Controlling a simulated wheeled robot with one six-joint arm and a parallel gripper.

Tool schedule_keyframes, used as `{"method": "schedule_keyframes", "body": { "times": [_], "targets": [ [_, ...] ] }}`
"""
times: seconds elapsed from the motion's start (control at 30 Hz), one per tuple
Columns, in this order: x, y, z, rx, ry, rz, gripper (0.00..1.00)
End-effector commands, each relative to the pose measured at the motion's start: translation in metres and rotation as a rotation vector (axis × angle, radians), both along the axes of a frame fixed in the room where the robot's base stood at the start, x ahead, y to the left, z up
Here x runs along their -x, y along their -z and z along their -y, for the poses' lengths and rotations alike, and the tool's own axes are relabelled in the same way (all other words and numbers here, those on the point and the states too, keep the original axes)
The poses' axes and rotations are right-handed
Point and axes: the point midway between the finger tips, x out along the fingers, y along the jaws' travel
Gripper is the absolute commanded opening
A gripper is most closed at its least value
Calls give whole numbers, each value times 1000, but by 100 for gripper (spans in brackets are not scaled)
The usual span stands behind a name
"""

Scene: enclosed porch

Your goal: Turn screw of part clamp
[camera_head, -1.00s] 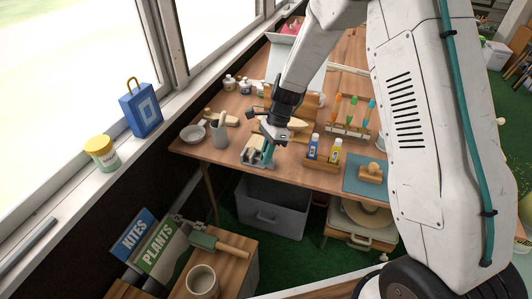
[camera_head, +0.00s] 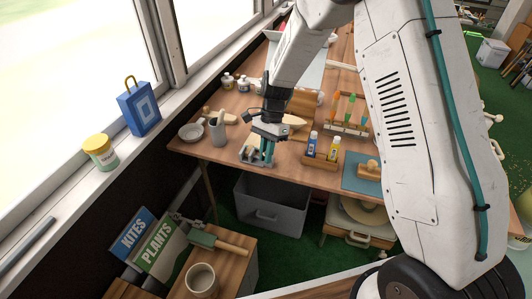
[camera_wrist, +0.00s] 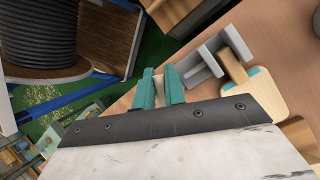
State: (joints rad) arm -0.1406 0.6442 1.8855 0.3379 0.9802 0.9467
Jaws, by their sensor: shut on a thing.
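The part clamp (camera_head: 249,157) is a small grey fixture near the front edge of the wooden workbench. In the wrist view its grey body (camera_wrist: 200,65) stands to the right of my fingers, with a light wooden piece (camera_wrist: 234,68) beside it. My gripper (camera_head: 264,150) is over the clamp, its teal fingers pointing down. In the wrist view my gripper (camera_wrist: 159,90) is closed around a small pale piece (camera_wrist: 158,84) next to the clamp, seemingly its screw. The fingers hide most of this piece, so its angle cannot be told.
A small wooden caddy with a blue bottle (camera_head: 312,145) and a yellow bottle (camera_head: 334,149) stands close to the right. A grey cup (camera_head: 218,134) and a bowl (camera_head: 190,132) stand to the left. A grey bin (camera_head: 270,208) sits below the bench.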

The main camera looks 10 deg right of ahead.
Motion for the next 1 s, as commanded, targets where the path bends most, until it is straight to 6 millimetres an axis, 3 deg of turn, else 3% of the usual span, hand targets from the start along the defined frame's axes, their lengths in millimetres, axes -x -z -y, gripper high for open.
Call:
{"method": "schedule_keyframes", "body": {
  "times": [0.17,0.2,0.27,0.3,0.67,1.0],
  "targets": [
    [-1,0,1,1,1,2,0],
    [-1,-1,1,1,2,3,14],
    [-1,0,1,0,2,3,31],
    [-1,0,1,0,1,2,33],
    [-4,-8,2,0,2,3,33],
    [-24,-57,16,-1,3,4,33]
  ]
}}
